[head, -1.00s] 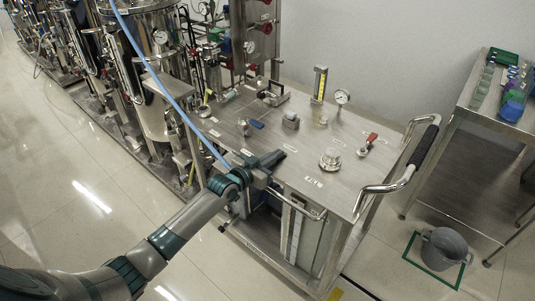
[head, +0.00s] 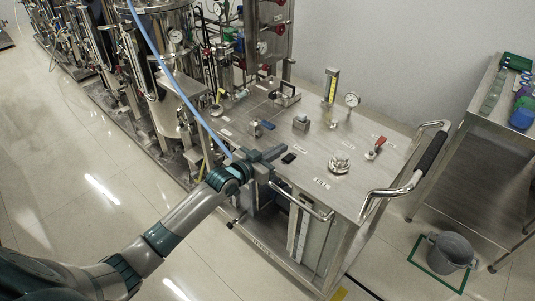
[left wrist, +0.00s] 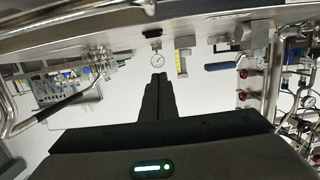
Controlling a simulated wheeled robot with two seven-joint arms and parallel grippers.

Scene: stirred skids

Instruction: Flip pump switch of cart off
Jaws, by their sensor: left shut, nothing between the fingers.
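The stainless cart (head: 262,190) stands in the middle of the head view, with a flat top. A small black switch (head: 289,158) sits on its near edge side; whether it is on or off cannot be told. My left gripper (head: 282,150) is shut and empty. Its fingertips are just beside the switch on its far left side; whether they touch it is unclear. My right gripper is not in view.
The cart top carries a grey block (head: 302,122), a gauge (head: 352,100), a yellow flow meter (head: 331,84), a round cap (head: 339,164) and a red-handled valve (head: 376,147). A handle (head: 428,155) stands at right. A bucket (head: 452,250) is on the floor. A blue hose hangs near my arm.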

